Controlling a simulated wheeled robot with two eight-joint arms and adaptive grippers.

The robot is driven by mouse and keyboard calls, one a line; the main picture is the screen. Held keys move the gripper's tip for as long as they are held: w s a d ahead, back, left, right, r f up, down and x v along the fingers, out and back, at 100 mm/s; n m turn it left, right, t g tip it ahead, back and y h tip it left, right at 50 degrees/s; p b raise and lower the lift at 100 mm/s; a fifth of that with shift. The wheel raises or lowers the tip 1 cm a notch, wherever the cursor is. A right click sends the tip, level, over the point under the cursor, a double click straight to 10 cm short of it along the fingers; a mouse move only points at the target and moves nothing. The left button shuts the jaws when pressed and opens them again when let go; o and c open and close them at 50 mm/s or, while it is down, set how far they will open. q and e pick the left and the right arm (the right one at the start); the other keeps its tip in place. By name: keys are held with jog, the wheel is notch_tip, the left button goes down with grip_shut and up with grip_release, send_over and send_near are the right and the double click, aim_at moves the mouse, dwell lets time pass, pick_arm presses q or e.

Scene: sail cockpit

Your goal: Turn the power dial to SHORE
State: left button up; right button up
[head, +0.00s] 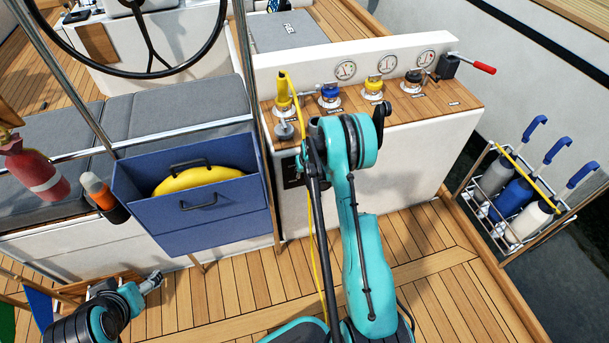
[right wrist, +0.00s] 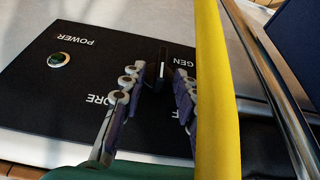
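The black power panel (right wrist: 60,100) fills much of the right wrist view, upside down, with POWER, GEN and part of SHORE readable. The dark dial (right wrist: 162,66) has a pale line running roughly up and down the picture; I cannot tell which label it marks. My right gripper (right wrist: 160,76) has its fingers on either side of the dial, with narrow gaps seeming to remain. In the head view the panel (head: 292,172) shows on the console's front, mostly hidden by my right arm, and the right fingers are hidden. My left gripper (head: 152,281) is low at the left, away from the panel; its fingers are unclear.
A yellow cable (right wrist: 217,90) crosses close in front of the right wrist camera. The blue bin (head: 200,220) stands left of the console (head: 390,190), beside a metal post (head: 262,150). A bottle rack (head: 560,215) stands at the right. Deck boards are open in front.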

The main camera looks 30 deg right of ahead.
jog(key=shift+w+f, duration=0.1)
jog(key=shift+f, duration=0.05)
grip_shut()
jog(key=shift+d, duration=0.1)
jog(key=t+y, duration=0.1)
jog(key=y, duration=0.1)
jog(key=d+m+y, duration=0.1)
jog(key=y, duration=0.2)
jog(key=d+f+m+t+y, duration=0.1)
jog(key=y, duration=0.2)
jog(key=shift+s+d+t, duration=0.15)
jog(key=shift+s+t, duration=0.15)
jog(key=shift+s, duration=0.05)
jog(key=shift+y, duration=0.3)
dwell(0.4)
